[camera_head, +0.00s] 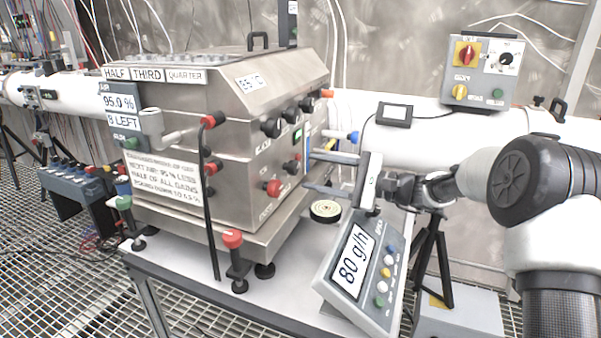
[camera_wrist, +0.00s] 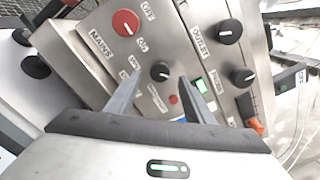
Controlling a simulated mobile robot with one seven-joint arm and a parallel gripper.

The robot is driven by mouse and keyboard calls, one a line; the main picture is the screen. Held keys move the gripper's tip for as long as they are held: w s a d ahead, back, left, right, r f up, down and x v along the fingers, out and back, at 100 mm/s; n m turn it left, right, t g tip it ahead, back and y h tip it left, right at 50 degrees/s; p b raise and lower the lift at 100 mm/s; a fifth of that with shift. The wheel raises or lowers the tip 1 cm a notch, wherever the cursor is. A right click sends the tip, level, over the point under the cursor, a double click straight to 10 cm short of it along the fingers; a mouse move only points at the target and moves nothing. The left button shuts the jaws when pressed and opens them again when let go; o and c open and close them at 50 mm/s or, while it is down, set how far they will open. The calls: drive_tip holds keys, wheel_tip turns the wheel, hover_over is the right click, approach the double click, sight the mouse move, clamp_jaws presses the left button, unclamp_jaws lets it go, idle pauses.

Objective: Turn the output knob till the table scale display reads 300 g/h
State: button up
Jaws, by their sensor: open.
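The table scale (camera_head: 362,275) stands tilted on the white table, and its display (camera_head: 353,260) reads 80 g/h. The steel machine's front panel carries several knobs. A small black knob (camera_wrist: 160,72) lies between the fingertips in the wrist view; its label is partly hidden, so I cannot confirm it is the output knob. My gripper (camera_wrist: 160,77) is open, with one finger on each side of that knob; I cannot tell whether they touch it. In the head view, my gripper (camera_head: 307,173) reaches the panel from the right.
A red mains knob (camera_wrist: 125,22) and black knobs by the OUTLET label (camera_wrist: 229,31) surround the fingers. A round tin (camera_head: 325,211) sits below the gripper. A control box (camera_head: 481,72) hangs behind.

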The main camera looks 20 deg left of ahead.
sight(297, 168)
drive_tip(key=shift+w+a, duration=0.2)
drive_tip(key=shift+a, duration=2.15)
drive_tip(key=c, duration=1)
